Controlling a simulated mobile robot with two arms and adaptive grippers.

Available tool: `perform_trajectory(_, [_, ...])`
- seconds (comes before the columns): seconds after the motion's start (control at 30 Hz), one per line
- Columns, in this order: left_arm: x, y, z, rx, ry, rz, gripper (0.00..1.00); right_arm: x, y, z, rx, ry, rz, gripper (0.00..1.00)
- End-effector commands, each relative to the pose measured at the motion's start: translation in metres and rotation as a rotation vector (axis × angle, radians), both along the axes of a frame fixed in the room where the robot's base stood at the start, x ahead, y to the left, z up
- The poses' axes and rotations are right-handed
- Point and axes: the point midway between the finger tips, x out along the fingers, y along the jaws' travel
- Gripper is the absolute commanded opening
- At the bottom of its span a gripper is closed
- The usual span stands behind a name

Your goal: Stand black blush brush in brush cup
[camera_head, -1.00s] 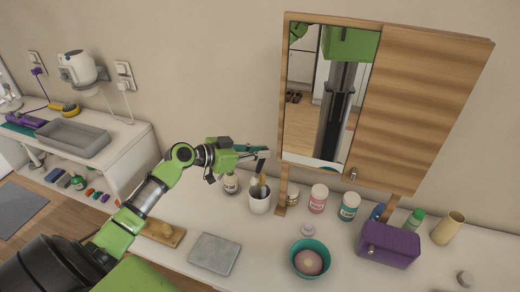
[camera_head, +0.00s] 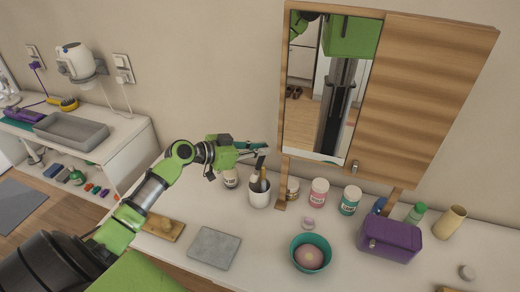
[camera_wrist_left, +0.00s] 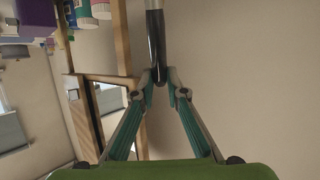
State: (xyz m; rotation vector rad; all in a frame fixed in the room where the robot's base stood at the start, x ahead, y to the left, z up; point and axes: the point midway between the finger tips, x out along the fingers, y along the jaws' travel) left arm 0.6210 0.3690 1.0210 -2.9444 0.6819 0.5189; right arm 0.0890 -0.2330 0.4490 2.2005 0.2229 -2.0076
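The brush cup (camera_head: 260,197) is a white cup on the counter, with light-handled brush parts standing in it. My left gripper (camera_head: 264,150) is just above the cup. It is shut on the black blush brush (camera_head: 261,161), near the end of its black handle. In the left wrist view the brush (camera_wrist_left: 156,40) runs between the fingertips (camera_wrist_left: 160,82), with a paler section farther along it. The brush hangs roughly upright over the cup mouth. Its lower end is hard to tell from the other brushes, and I cannot tell how deep it is. My right gripper is not in view.
Jars (camera_head: 319,192), a teal bowl (camera_head: 298,263) and a purple box (camera_head: 391,243) are farther right. A grey tray (camera_head: 214,247) lies in front.

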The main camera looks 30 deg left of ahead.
Motion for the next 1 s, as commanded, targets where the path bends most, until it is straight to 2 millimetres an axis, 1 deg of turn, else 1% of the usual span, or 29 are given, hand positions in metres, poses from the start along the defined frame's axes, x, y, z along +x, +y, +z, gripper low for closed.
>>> perform_trajectory(0.03, [0.0,0.0,0.001,0.001,0.0,0.0,0.26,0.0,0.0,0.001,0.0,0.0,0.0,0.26])
perform_trajectory(0.07, [0.0,0.0,0.001,0.0,0.0,0.0,0.3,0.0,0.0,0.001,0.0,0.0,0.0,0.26])
perform_trajectory(0.43, [0.0,0.0,0.002,0.0,0.0,0.0,0.3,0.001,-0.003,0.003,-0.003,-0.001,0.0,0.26])
perform_trajectory(0.67, [-0.001,0.001,0.019,0.0,0.0,0.001,0.3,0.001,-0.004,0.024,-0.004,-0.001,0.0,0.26])
perform_trajectory(0.7, [-0.011,0.006,0.012,0.004,0.0,0.001,0.3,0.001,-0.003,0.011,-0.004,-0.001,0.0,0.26])
perform_trajectory(1.0, [-0.066,0.033,0.034,0.002,0.002,0.001,0.3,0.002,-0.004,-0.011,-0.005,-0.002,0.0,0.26])
